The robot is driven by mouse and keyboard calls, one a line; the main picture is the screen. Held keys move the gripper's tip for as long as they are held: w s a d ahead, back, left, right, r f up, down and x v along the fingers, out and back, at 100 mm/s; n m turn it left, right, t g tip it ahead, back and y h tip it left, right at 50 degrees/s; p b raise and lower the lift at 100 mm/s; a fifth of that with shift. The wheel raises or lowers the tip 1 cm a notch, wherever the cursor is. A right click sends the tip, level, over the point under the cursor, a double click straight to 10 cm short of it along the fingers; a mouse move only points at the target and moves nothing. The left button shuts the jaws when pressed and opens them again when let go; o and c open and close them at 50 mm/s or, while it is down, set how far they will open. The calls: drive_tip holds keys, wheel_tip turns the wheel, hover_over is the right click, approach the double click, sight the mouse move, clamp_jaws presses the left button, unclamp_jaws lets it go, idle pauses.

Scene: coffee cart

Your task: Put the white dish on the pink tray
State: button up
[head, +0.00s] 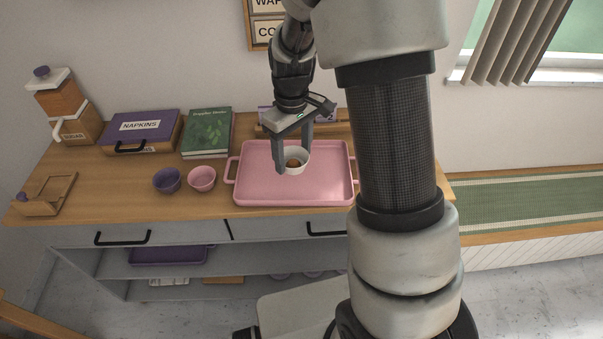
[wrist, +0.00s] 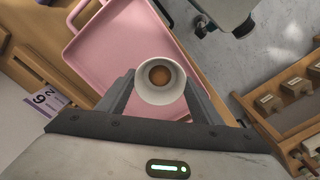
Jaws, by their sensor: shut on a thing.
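The white dish (head: 301,155) is a small round bowl with something brown in it. In the wrist view the dish (wrist: 170,92) sits between the two fingers. My gripper (head: 292,162) is shut on the dish and holds it upright over the back middle of the pink tray. The pink tray (head: 262,187) lies flat on the wooden counter, with a raised rim and side handles. In the wrist view the tray (wrist: 125,40) spreads behind the dish. I cannot tell whether the dish touches the tray.
A purple bowl (head: 167,181) and a pink bowl (head: 202,179) stand left of the tray. A green book (head: 207,133), a purple napkins box (head: 142,133), a dispenser (head: 62,108) and a wooden holder (head: 47,195) are farther left.

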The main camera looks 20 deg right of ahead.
wheel_tip(320, 180, down, 9)
drive_tip(key=shift+f, duration=0.1)
idle(0.3)
drive_tip(key=shift+f, duration=0.2)
drive_tip(key=o, duration=0.9)
